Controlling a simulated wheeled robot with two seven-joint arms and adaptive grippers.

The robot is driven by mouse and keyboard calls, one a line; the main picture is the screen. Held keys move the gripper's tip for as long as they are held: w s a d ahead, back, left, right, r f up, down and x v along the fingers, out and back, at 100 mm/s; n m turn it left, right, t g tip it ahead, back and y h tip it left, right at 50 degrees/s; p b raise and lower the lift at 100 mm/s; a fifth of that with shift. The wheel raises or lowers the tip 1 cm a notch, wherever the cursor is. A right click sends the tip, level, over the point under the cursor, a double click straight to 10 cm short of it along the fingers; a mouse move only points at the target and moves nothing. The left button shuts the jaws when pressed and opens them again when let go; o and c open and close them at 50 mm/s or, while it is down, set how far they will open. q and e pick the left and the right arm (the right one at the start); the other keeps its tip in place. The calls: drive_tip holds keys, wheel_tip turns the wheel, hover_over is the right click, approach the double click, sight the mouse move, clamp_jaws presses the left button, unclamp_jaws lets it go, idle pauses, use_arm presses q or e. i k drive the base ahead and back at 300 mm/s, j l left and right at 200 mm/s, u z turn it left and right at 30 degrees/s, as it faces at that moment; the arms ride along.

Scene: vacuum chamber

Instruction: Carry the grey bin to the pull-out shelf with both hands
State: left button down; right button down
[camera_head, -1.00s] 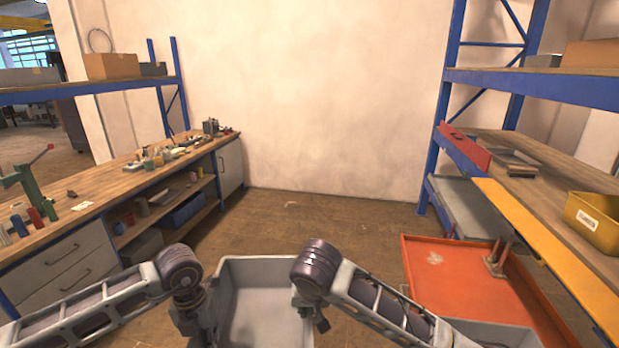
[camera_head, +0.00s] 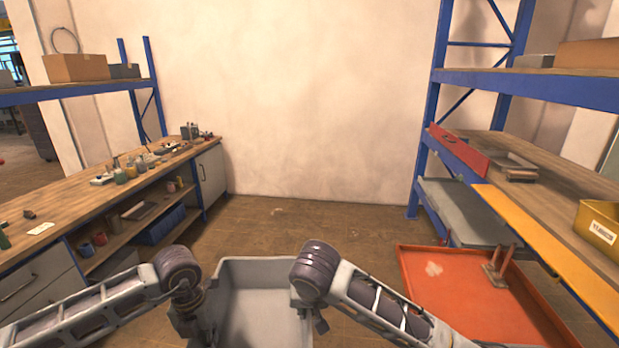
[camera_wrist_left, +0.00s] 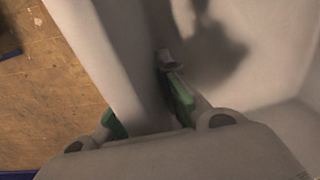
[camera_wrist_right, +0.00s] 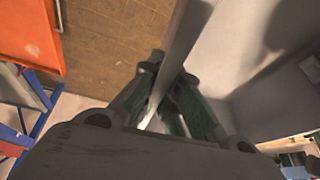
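The grey bin (camera_head: 265,268) is an open box at the bottom centre of the head view, between my two arms. Its inside looks empty where it shows. My left gripper (camera_wrist_left: 145,108) is closed around the bin's side wall, one green-padded finger outside and one inside. My right gripper (camera_wrist_right: 168,85) likewise has its fingers on both sides of the opposite wall. In the head view the right gripper (camera_head: 316,318) is at the bin's right rim. A grey board (camera_head: 465,212) low in the right rack looks like the pull-out shelf; nothing is seen on it.
An orange tray-like platform (camera_head: 430,270) with a small upright fitting stands right of the bin. A yellow-edged shelf (camera_head: 545,240) holds a yellow bin (camera_head: 598,228). A cluttered workbench (camera_head: 70,215) runs along the left. The floor (camera_head: 300,225) ahead is clear to the wall.

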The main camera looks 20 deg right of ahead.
sight(436, 266)
drive_tip(key=i+j+z, duration=0.1)
drive_tip(key=i+z, duration=0.3)
drive_tip(key=i, duration=0.45)
drive_tip(key=i+z, duration=0.25)
drive_tip(key=i, duration=1.05)
drive_tip(key=i+z, duration=0.3)
drive_tip(key=i, duration=0.3)
drive_tip(key=i+j+z, duration=0.25)
drive_tip(key=i, duration=0.35)
drive_tip(key=l, duration=0.1)
